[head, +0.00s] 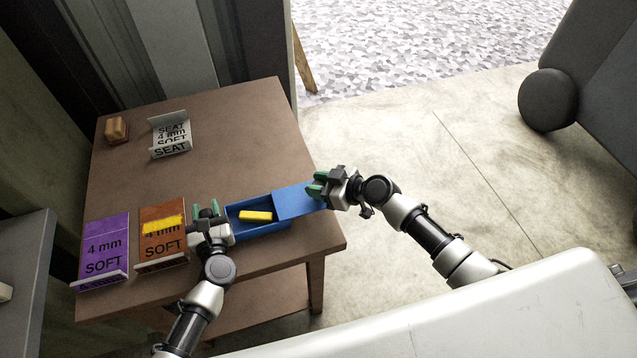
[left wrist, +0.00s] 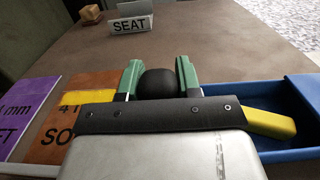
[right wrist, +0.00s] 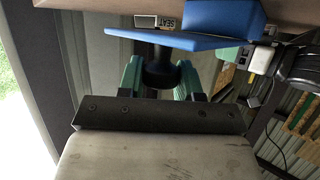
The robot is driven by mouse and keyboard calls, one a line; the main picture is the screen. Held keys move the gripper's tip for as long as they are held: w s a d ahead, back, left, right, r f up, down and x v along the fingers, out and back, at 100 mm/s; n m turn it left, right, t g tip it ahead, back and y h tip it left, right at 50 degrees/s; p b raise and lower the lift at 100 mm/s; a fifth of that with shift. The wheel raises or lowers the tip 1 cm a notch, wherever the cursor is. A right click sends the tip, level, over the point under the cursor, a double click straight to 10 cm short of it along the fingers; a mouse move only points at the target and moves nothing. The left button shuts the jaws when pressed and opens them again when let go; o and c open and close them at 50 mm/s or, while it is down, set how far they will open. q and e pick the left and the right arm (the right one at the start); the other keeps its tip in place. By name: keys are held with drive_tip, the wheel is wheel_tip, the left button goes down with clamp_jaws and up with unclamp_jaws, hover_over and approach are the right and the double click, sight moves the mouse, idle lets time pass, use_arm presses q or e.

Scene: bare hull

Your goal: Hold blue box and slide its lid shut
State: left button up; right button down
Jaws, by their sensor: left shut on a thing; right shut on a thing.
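The blue box (head: 262,230) lies near the table's front right corner, its left part uncovered. A yellow block (head: 256,216) lies inside; it also shows in the left wrist view (left wrist: 268,124). The blue lid (head: 300,203) covers the right part and sticks out to the right; it shows in the right wrist view (right wrist: 180,41). My left gripper (head: 207,211) is shut at the box's left end, a dark round knob (left wrist: 157,83) between its fingers. My right gripper (head: 319,186) is shut at the lid's right end, around a dark knob (right wrist: 158,74).
A SEAT sign (head: 170,136) and a small wooden block (head: 116,130) stand farther back. The middle of the brown table (head: 235,140) is clear.

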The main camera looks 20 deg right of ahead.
drive_tip(key=a, duration=0.7)
drive_tip(key=s+a, duration=0.1)
drive_tip(key=a, duration=0.3)
drive_tip(key=shift+a, duration=0.3)
use_arm(q)
drive_tip(key=shift+d, duration=0.1)
use_arm(e)
drive_tip(key=shift+a, duration=0.2)
drive_tip(key=c, duration=0.8)
unclamp_jaws()
drive_tip(key=shift+d, duration=0.15)
drive_tip(key=shift+s+d+r, duration=0.15)
drive_tip(key=shift+s+d, duration=0.05)
drive_tip(key=shift+d, duration=0.1)
drive_tip(key=v, duration=1.1)
drive_tip(key=shift+s, duration=0.1)
